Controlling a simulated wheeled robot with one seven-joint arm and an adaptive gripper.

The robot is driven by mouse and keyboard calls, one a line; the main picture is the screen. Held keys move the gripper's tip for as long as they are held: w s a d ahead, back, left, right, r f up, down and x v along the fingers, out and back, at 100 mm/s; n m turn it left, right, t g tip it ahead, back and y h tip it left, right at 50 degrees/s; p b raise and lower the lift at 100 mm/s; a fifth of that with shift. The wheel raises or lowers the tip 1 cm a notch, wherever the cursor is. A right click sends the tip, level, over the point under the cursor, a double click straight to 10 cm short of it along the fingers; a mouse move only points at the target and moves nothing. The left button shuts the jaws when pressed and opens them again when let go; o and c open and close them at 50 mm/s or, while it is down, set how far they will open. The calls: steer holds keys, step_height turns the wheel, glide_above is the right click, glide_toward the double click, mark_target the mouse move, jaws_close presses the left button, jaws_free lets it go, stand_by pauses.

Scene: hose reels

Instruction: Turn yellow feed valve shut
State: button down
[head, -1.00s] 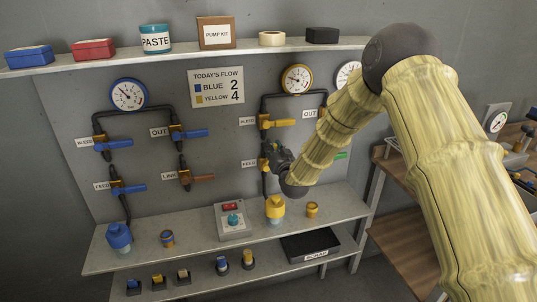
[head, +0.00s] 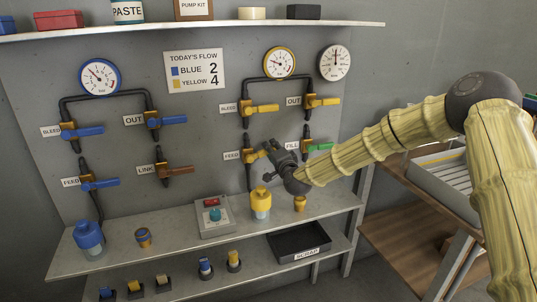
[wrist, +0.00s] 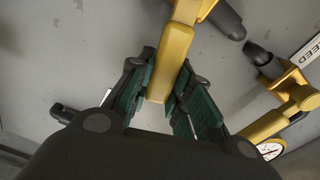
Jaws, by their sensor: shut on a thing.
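The yellow feed valve (head: 249,156) is on the grey panel, in the lower left of the yellow valve group, beside its FEED label (head: 231,156). Its yellow handle (wrist: 170,62) shows in the wrist view, running from the valve body at the top down between my fingers. My gripper (head: 272,156) is shut on this handle, its green-padded fingers (wrist: 157,90) on both sides. In the head view the handle points right, and my gripper hides its outer end.
The yellow bleed valve (head: 260,108) is just above, the yellow OUT valve (head: 319,101) upper right, and the green-handled FILL valve (head: 316,147) close to my gripper's right. Below, a yellow bottle (head: 260,204) and a control box (head: 214,217) stand on the shelf.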

steer(key=f+m+b, duration=0.2)
steer(key=m+b, duration=0.1)
steer(key=shift+d+f+m+b, duration=0.25)
steer(key=shift+f+m+b, duration=0.05)
steer(key=shift+f, duration=0.1)
stand_by(0.4)
steer(key=c, duration=1.3)
jaws_free()
steer(key=v, duration=1.2)
